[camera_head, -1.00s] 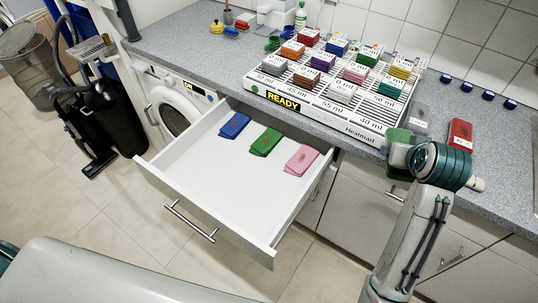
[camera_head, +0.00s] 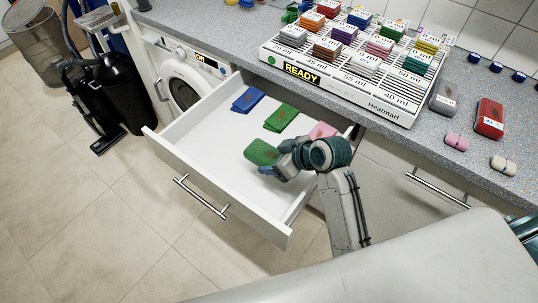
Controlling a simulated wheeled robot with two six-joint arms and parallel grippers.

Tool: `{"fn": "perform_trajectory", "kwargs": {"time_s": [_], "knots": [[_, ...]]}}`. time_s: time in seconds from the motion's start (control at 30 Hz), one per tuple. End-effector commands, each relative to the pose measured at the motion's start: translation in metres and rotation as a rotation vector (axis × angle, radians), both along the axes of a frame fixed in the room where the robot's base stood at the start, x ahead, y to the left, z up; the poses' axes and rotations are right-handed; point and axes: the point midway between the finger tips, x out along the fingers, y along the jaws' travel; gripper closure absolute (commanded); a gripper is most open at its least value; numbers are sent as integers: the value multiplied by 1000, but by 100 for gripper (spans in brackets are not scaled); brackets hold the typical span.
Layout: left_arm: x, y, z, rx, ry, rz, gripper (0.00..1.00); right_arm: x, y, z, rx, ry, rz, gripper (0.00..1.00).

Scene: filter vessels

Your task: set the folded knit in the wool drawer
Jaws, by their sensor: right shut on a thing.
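The open white drawer (camera_head: 191,152) juts out below the counter. On its floor lie a folded blue cloth (camera_head: 248,100), a folded green cloth (camera_head: 281,117) and a pink cloth (camera_head: 322,130), partly hidden by my arm. My right gripper (camera_head: 272,164) reaches over the drawer from the right. It is shut on a green folded knit (camera_head: 261,152) with a brownish patch, in front of the lying green cloth. I cannot tell whether the held knit touches the drawer floor. My left gripper is out of view.
A white rack marked READY (camera_head: 302,74) with coloured folded pieces stands on the counter. Grey (camera_head: 444,97) and red (camera_head: 489,118) blocks and two small pieces lie right of it. A washing machine (camera_head: 184,92) is left of the drawer. The drawer's front left floor is bare.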

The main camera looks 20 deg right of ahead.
Motion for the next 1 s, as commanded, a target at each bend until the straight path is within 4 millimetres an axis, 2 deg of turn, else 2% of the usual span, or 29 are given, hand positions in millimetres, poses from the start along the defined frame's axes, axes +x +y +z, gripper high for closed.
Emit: {"fn": "perform_trajectory", "kwargs": {"time_s": [0.1,0.2,0.53,0.93,0.97,1.0], "knots": [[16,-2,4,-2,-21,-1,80,-1,0,-23,1,6,-1,54],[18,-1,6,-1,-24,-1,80,0,0,-35,-1,3,-1,54],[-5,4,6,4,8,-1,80,0,0,-74,-1,3,-4,54],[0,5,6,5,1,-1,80,0,-1,-80,-1,0,-4,54],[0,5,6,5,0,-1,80,0,-1,-81,-1,0,-4,28],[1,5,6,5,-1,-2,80,0,-1,-80,-1,0,-4,20]]}}
